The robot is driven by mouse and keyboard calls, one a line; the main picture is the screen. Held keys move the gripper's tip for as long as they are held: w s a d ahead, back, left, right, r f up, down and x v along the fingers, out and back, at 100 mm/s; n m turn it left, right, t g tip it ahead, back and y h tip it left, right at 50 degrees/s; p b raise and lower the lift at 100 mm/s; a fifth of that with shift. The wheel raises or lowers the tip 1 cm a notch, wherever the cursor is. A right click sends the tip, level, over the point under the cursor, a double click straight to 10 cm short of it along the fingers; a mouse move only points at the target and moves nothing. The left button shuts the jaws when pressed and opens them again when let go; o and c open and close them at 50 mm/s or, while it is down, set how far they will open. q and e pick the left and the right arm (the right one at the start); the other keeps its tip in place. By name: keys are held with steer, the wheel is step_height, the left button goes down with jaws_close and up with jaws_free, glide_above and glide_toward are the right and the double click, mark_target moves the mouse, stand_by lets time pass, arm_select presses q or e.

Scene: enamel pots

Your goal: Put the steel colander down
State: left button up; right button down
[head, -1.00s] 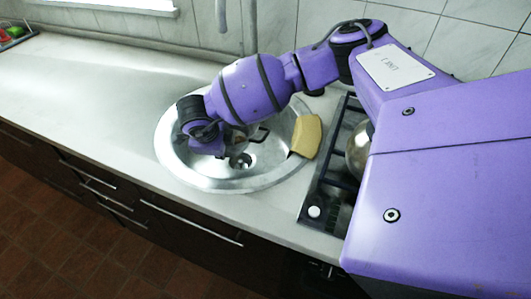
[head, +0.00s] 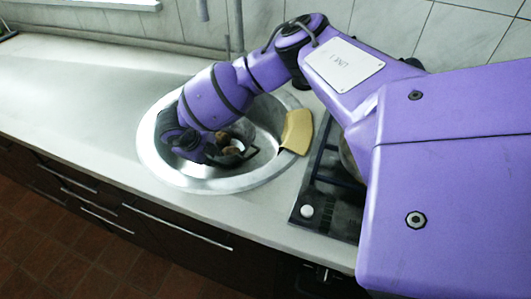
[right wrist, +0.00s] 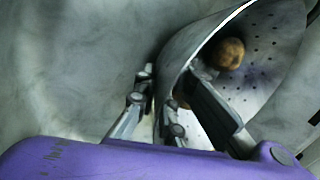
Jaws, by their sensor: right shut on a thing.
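My right gripper (head: 190,145) is down inside the round sink, at its left side. In the right wrist view the right gripper (right wrist: 168,85) is shut on the wall of the steel colander (right wrist: 268,75), one finger on each side of it. The colander is perforated and looks tilted in that view. A brown potato-like thing (right wrist: 225,53) lies inside it. In the head view my wrist hides most of the colander, and only brown contents (head: 231,150) show beside the gripper. Whether the colander touches the sink floor cannot be told. My left gripper is not in view.
The steel sink (head: 165,178) is set in a pale worktop (head: 75,80). A yellow sponge (head: 297,130) lies on the sink's right rim. A dark hob (head: 330,205) is to the right, partly behind my arm. The worktop to the left is mostly clear.

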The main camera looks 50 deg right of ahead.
step_height(320, 180, down, 2)
steer(key=shift+s+f, duration=0.1)
steer(key=c, duration=1.8)
jaws_free()
steer(key=shift+d, duration=0.1)
steer(key=shift+c, duration=0.2)
steer(key=v, duration=1.2)
steer(key=shift+r+p, duration=0.25)
steer(key=shift+p, duration=0.2)
